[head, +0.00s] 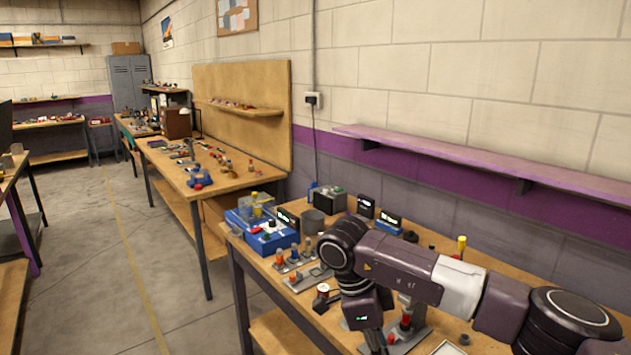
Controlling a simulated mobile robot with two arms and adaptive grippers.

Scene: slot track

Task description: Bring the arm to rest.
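My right arm comes in from the right over the wooden workbench (330,325), bent at the elbow and wrist. Its gripper (376,343) points down at the bottom of the view, above the near part of the bench. The fingers are cut off by the lower frame edge, so I cannot tell whether they are open or shut, or whether they hold anything. A grey base with a red-topped piece (405,321) stands just right of the gripper. My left gripper is not in view.
On the bench stand a blue box (273,239), grey holders with orange-topped pegs (295,256), a dark cylinder (313,222) and small displays (376,222). A purple shelf (480,160) runs along the wall above. The floor aisle (105,250) at left is clear.

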